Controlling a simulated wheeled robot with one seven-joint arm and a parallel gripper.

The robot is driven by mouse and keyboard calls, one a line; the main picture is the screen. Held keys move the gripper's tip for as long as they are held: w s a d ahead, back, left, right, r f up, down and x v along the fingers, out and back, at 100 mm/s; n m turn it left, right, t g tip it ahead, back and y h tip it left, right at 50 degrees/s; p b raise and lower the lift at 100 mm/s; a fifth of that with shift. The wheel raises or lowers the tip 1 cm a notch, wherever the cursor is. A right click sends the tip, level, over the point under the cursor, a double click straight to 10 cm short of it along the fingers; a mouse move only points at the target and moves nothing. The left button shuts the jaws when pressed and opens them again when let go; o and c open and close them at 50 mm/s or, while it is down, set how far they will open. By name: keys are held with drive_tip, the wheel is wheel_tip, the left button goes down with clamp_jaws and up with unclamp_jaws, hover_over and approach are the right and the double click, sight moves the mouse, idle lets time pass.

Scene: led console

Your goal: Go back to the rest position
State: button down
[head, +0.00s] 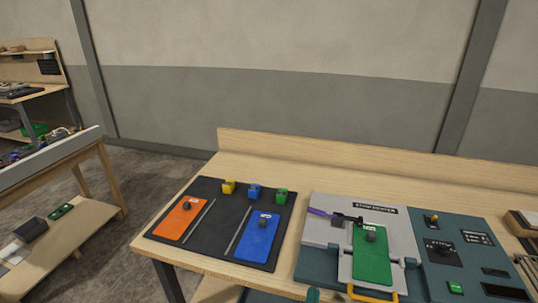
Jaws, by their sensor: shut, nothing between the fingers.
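My gripper and arm are not in view in the head picture. The workbench (200,262) has a black mat (212,222) on its left part. An orange plate (180,219) and a blue plate (256,237) lie on the mat, each with a dark knob. Yellow (229,187), blue (254,192) and green (281,196) blocks stand along its back edge. A grey device (318,234) to the right holds a green plate (371,262) with a dark knob.
A teal control panel (467,254) with knobs and switches stands right of the device. A yellow handle (371,293) is at the device's front. Another wooden table (108,190) stands at the left, with bare floor (145,175) between. The bench's back strip is clear.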

drive_tip(key=s+a+f+n+g+y, duration=0.1)
drive_tip(key=s+a+f+n, duration=0.15)
drive_tip(key=s+f, duration=0.25)
drive_tip(key=s+a+f+n+y, duration=0.2)
drive_tip(key=s+a+f, duration=0.2)
drive_tip(key=s, duration=0.2)
drive_tip(key=s+a+f+n+y, duration=0.1)
drive_tip(key=s+a+f+n, duration=0.1)
drive_tip(key=s, duration=0.7)
drive_tip(key=s+a+f+n+g, duration=0.1)
drive_tip(key=s+a+f+n, duration=0.1)
drive_tip(key=s, duration=0.7)
drive_tip(key=shift+n+y, duration=0.4)
drive_tip(key=shift+n, duration=0.45)
drive_tip(key=shift+d, duration=0.1)
